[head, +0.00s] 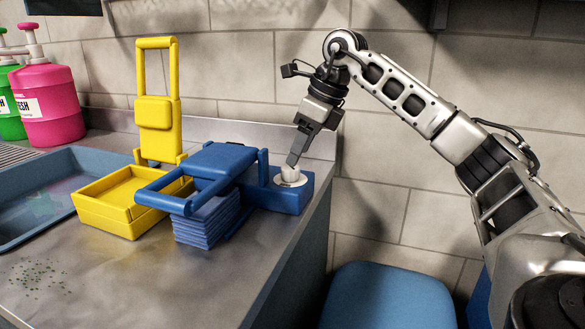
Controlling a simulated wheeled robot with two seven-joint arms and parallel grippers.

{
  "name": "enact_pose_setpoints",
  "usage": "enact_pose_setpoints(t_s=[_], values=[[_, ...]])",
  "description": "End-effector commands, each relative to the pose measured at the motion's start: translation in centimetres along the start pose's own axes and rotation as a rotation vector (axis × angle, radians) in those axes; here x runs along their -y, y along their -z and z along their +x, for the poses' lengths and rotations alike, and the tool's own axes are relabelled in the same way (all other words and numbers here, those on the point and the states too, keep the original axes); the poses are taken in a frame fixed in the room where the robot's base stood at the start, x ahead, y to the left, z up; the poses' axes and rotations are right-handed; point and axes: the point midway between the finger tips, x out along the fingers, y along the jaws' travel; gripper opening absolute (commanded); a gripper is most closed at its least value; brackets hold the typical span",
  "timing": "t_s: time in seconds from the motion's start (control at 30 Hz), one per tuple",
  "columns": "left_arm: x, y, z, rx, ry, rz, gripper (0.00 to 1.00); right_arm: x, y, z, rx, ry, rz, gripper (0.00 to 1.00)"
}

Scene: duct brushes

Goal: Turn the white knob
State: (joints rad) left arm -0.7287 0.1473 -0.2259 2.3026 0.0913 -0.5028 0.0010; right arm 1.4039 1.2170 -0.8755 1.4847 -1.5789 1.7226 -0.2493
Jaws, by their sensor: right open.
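The white knob (290,174) stands on the blue block at the right end of a blue device (220,167) on the metal counter. My right gripper (293,160) points down at the knob from above, its fingers at or just over the knob's top. I cannot tell whether the fingers touch it. The gripper is open, though the gap between its fingers is hard to see from this side. My left gripper is not in view.
A yellow device (125,203) with a tall upright handle stands left of the blue one. A blue tray (75,165) and pink (48,105) and green pump bottles are farther left. A blue bin (388,298) stands beyond the counter's right edge. The wall is close behind.

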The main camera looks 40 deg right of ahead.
Motion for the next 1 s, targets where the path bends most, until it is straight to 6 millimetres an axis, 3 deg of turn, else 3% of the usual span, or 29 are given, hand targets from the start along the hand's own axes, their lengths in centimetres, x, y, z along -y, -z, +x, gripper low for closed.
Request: enact_pose_setpoints(t_s=[0.1, 0.23, 0.63, 0.67, 0.8, 1.0], values=[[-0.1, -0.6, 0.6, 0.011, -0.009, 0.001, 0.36, -0.1, 0.1, 2.2, -0.001, -0.001, -0.001, 0.56], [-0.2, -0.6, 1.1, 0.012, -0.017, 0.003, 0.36, -0.1, 0.0, 3.6, 0.000, -0.001, -0.001, 0.56], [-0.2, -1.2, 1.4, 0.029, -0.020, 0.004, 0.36, -0.1, -0.1, 4.3, 0.001, 0.000, -0.002, 0.56], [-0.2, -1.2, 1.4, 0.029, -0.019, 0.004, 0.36, -0.1, -0.1, 4.3, 0.001, 0.000, -0.002, 0.50], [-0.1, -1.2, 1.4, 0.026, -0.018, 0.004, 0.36, -0.1, -0.1, 4.3, 0.001, 0.000, -0.002, 0.11], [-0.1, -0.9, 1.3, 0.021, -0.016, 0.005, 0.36, -0.1, -0.1, 4.2, 0.001, 0.001, 0.002, 0.11]])
